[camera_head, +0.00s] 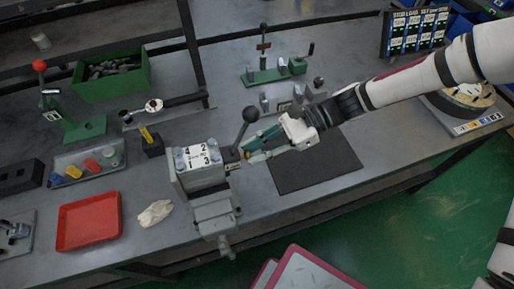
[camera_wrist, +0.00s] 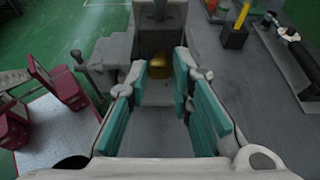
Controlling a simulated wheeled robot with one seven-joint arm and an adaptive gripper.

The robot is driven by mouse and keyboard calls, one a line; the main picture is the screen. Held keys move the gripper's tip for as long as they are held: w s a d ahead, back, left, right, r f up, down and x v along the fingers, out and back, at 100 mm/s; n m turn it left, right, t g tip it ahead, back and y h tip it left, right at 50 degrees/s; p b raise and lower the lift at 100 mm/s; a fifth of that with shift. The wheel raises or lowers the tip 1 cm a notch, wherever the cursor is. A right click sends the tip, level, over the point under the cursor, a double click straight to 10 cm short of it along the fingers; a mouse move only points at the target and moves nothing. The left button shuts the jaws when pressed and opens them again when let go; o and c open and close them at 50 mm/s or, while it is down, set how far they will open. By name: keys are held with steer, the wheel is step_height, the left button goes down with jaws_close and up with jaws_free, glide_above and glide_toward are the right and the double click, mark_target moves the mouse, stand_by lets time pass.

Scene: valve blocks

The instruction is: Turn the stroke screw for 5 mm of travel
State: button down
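The valve block (camera_head: 205,180) is a grey block clamped on the bench, with a white plate numbered 1 to 4 on top. A black ball-headed lever (camera_head: 250,114) rises at its right side. In the wrist view a round brass part (camera_wrist: 201,74), which looks like the stroke screw, sits low on the block's face. My gripper (camera_head: 249,154) reaches in from the right, at the block's right side. In the wrist view its teal-padded fingers (camera_wrist: 160,67) are apart, with the brass part at their tips. Whether they touch it I cannot tell; the fingers partly hide it.
A dark mat (camera_head: 315,160) lies beneath my arm. A red tray (camera_head: 89,221) and a white rag (camera_head: 154,213) lie left of the block. A green bin (camera_head: 112,78) and green lever fixtures (camera_head: 278,72) stand behind. The bench's front edge is close to the block.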

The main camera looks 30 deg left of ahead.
steer(key=shift+p, duration=0.4)
steer(key=n+y+p, duration=0.2)
steer(key=n, duration=0.2)
steer(key=n+t+y+p, duration=0.1)
steer(key=n+y+p, duration=0.2)
steer(key=n, duration=0.1)
steer(key=f+n+t+y+p, duration=0.1)
steer(key=n+y+p, duration=0.1)
steer(key=n+y, duration=0.1)
steer(key=shift+s+d+n+p, duration=0.3)
steer(key=shift+s+d+n, duration=0.1)
steer(key=shift+n, duration=0.3)
stand_by(0.4)
steer(key=c, duration=1.4)
jaws_free()
